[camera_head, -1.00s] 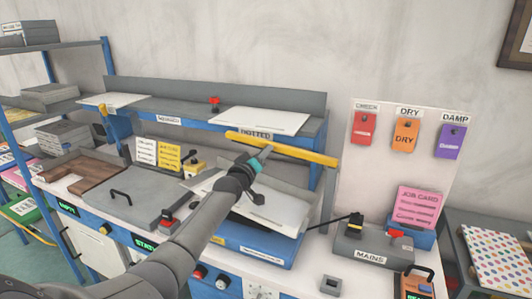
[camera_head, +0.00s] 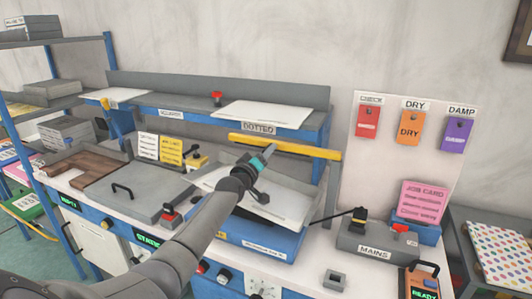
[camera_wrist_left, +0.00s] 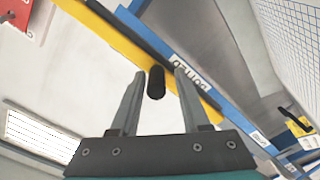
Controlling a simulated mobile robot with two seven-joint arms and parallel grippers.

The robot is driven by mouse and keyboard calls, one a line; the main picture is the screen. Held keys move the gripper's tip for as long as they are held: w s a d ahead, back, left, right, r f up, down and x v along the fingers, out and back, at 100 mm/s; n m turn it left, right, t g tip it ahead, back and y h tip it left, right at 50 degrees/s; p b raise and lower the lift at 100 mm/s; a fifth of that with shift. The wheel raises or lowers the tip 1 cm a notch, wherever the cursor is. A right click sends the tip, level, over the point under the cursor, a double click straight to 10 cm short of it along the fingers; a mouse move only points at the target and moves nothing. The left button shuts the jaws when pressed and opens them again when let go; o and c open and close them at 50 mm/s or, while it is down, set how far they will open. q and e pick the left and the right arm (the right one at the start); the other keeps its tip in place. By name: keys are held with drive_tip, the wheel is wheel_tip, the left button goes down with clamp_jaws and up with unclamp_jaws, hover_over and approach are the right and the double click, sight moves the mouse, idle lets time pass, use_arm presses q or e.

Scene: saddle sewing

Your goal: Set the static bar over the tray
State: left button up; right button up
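The yellow static bar (camera_head: 310,151) runs nearly level above the back of the blue tray (camera_head: 262,244), just below the raised shelf in the head view. The tray holds white sheets (camera_head: 278,206). My left gripper (camera_head: 271,151) is at the middle of the bar. In the left wrist view, its two fingers (camera_wrist_left: 158,92) are apart, on either side of a short black knob (camera_wrist_left: 156,82), with gaps showing beside it. The yellow bar (camera_wrist_left: 112,38) runs behind the fingers there. My right gripper is not in view.
The shelf (camera_head: 190,117) with white sheets and a red knob is close behind the bar. A grey lidded press (camera_head: 140,194) stands left of the tray. The MAINS box (camera_head: 374,241) with its lever and the job card (camera_head: 424,202) are to the right.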

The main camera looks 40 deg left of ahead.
use_arm(q)
drive_tip(key=shift+o, duration=0.7)
drive_tip(key=shift+r, duration=0.1)
drive_tip(key=shift+s, duration=0.1)
drive_tip(key=p+v, duration=0.3)
drive_tip(key=v, duration=1.2)
drive_tip(key=shift+d, duration=0.15)
